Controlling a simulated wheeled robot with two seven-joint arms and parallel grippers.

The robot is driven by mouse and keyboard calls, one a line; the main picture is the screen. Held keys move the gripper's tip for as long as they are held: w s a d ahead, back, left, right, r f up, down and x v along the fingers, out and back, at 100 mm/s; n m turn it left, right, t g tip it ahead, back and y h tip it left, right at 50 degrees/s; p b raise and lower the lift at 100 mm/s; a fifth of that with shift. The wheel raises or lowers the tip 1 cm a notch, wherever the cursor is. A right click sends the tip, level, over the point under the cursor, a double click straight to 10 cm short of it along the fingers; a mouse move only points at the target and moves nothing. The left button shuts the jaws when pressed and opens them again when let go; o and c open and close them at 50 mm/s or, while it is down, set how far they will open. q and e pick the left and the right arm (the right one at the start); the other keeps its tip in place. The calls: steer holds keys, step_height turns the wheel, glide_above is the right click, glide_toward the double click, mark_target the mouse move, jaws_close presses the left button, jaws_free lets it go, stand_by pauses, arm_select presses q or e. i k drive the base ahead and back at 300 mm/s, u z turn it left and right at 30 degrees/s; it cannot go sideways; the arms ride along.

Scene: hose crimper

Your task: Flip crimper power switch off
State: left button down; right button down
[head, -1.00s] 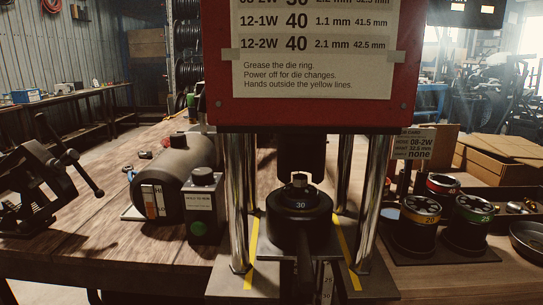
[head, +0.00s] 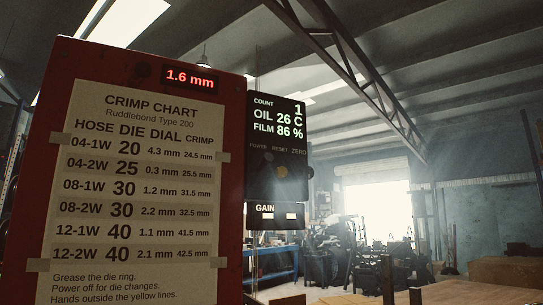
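The crimper's red head (head: 232,120) fills the left of the head view, with its crimp chart (head: 140,180) on the front. A red display (head: 190,79) above the chart reads 1.6 mm. A black side panel (head: 262,190) is to the right of the red head. Its lit readout (head: 279,119) shows count 1, oil 26 C and film 86 %. Small labels below read POWER, RESET and ZERO, with small controls under them, one yellowish (head: 281,171). The power switch's position is too dark and small to tell. Neither gripper is in view.
A blue workbench (head: 272,262) and dark machinery stand in the background near a bright doorway (head: 376,205). Cardboard boxes (head: 505,270) are at the lower right. A GAIN strip (head: 275,216) is under the side panel. The worktable is mostly out of view.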

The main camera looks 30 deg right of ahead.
mark_target(267, 158)
steer(key=k, duration=1.35)
steer(key=z, duration=0.3)
steer(key=i, duration=0.85)
steer(key=u, duration=0.15)
